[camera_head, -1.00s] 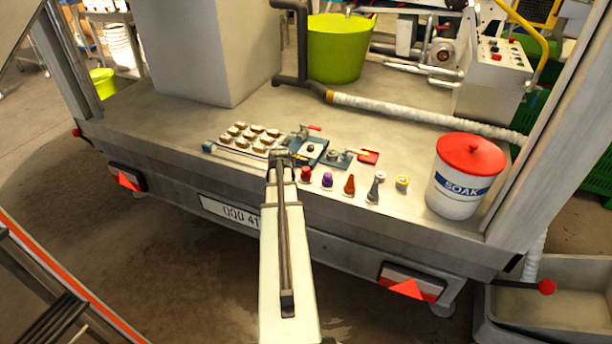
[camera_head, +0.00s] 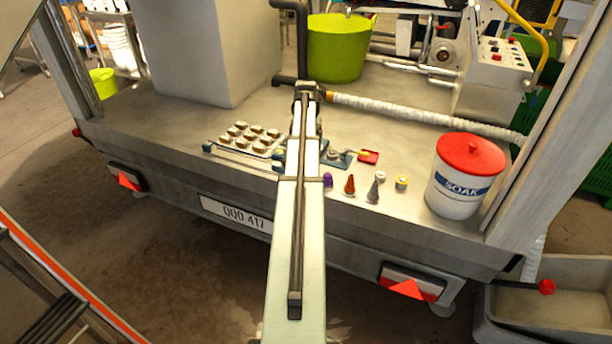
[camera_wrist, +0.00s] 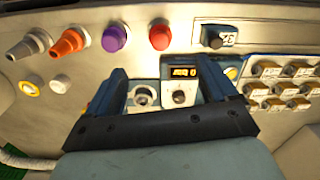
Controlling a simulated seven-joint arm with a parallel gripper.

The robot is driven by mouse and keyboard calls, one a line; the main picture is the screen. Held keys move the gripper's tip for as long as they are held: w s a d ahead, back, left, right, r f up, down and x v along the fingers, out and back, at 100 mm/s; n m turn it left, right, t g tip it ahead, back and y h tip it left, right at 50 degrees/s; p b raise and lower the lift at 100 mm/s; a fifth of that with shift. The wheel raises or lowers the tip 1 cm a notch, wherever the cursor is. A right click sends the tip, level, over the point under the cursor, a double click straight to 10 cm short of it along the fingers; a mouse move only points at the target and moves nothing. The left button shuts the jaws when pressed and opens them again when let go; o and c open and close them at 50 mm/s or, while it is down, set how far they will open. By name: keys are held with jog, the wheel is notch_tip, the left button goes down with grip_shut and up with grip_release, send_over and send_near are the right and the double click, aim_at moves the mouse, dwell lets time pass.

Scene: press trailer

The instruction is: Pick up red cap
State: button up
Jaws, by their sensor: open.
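The red cap (camera_wrist: 161,35) stands on the trailer bed in the wrist view, just beyond my gripper and beside a purple cap (camera_wrist: 115,37). In the head view my arm hides the red cap; the purple cap (camera_head: 327,180) shows right of the arm. My gripper (camera_wrist: 162,76) is open, its two dark fingers spread at left and right in the wrist view. No cap is between the fingers; a small device with a lit display (camera_wrist: 183,72) shows through the gap below them. The red cap is apart from the fingers.
An orange cone (camera_head: 350,185), a grey cone (camera_head: 373,190) and small white and yellow caps (camera_head: 402,183) stand right of the arm. A tray of several small blocks (camera_head: 248,138) lies left. A white SOAK bucket (camera_head: 458,190) with a red lid stands at the right.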

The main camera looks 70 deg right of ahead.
notch_tip(320, 180, down, 14)
jog(key=shift+r, duration=0.25)
dwell(0.6)
jog(key=c, duration=1.2)
jog(key=shift+r, duration=0.1)
